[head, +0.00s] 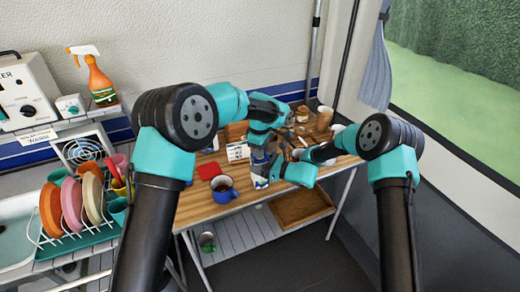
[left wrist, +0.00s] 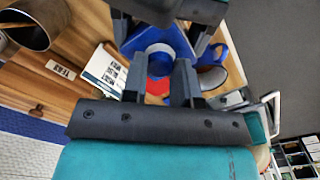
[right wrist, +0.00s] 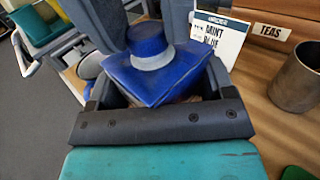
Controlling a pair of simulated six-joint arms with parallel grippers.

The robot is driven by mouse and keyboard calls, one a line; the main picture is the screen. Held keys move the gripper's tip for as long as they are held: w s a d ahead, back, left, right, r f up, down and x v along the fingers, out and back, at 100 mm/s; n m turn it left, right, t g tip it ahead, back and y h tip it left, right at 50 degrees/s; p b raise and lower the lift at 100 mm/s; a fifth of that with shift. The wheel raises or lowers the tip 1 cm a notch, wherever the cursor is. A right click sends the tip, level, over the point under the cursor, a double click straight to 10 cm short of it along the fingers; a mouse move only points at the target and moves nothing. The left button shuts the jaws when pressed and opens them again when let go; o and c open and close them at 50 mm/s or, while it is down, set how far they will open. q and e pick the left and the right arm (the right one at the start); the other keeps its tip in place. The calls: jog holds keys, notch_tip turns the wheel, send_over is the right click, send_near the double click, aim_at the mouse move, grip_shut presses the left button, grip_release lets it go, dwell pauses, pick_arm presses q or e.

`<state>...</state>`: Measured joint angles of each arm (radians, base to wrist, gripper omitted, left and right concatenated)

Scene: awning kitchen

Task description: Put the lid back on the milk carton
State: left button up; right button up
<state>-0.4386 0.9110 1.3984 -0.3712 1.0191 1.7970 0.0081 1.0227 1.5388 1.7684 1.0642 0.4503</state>
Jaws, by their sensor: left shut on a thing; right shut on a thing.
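The milk carton (head: 261,182) is blue and white and stands in the middle of the table in the head view, partly hidden by my arms. In the right wrist view its blue top (right wrist: 150,78) lies between the fingers of my right gripper (right wrist: 160,88), which is shut on the carton. The blue lid (right wrist: 146,38) is at the white neck, and also shows in the left wrist view (left wrist: 160,62). My left gripper (left wrist: 160,80) is shut on the lid from above. I cannot tell whether the lid is fully seated. The fingertips are mostly hidden in the head view.
A white tea box (head: 237,152) and a red item (head: 208,171) lie left of the carton. A blue mug (head: 222,188) stands at the front edge. A metal cup (right wrist: 298,78) and a wooden TEAS box (right wrist: 268,30) are close by. A dish rack stands at far left.

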jog(key=c, duration=0.4)
pick_arm(q)
jog(key=m, duration=0.6)
pick_arm(e)
jog(key=shift+c, duration=0.2)
pick_arm(q)
jog(key=m, duration=0.6)
jog(key=shift+m, duration=0.3)
jog(key=m, duration=0.7)
jog(key=shift+m, duration=0.4)
jog(key=m, duration=0.6)
jog(key=shift+f+m, duration=0.1)
jog(key=shift+m, duration=0.2)
jog(key=m, duration=2.6)
jog(key=shift+m, duration=0.4)
jog(key=o, duration=0.9)
jog(key=shift+f, duration=0.1)
